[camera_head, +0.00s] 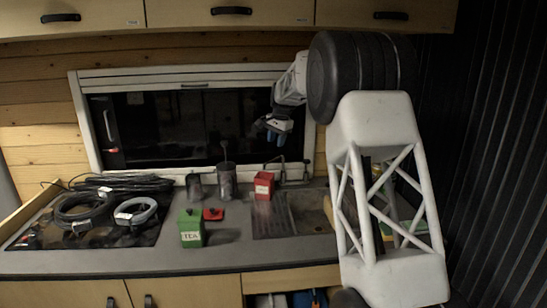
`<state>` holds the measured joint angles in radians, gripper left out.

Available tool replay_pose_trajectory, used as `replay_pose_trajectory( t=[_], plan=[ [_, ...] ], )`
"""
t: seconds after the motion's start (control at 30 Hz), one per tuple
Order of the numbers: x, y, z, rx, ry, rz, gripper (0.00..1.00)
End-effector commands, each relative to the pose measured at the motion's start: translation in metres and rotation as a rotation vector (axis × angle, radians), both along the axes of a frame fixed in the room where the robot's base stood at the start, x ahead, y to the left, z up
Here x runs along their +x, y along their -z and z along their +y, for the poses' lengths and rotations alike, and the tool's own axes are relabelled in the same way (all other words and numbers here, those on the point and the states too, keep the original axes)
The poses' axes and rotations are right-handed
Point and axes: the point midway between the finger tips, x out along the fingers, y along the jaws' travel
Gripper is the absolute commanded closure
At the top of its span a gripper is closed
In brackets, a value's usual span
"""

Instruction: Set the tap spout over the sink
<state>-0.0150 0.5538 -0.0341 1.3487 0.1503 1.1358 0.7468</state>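The tap (306,172) is a thin metal fixture at the back edge of the counter, below the window and right of a red tin. Its spout is small and dark, so I cannot tell exactly which way it points. The sink (309,214) lies in the counter in front of it, right of a ridged draining board; my arm hides its right part. My gripper (272,130), with blue fingertips, hangs in front of the window, above the tap and a little to its left, apart from it. It is too small to tell whether it is open or shut.
The red tin (263,186) stands close to the tap's left. A green TEA tin (191,228), a red lid (213,214) and a dark canister (227,181) stand further left. Coiled hoses (137,212) lie on the hob. Cabinets (232,13) hang above the window.

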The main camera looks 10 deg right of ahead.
Motion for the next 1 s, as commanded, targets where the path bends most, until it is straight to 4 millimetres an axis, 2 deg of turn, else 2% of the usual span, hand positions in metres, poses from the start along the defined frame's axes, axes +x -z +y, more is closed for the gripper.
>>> replay_pose_trajectory(
  t=[0.47,1.0],
  plan=[
    [0.001,0.006,0.001,0.000,0.000,0.000,0.61],
    [0.008,0.062,0.009,-0.001,0.000,0.001,0.61]
  ],
)
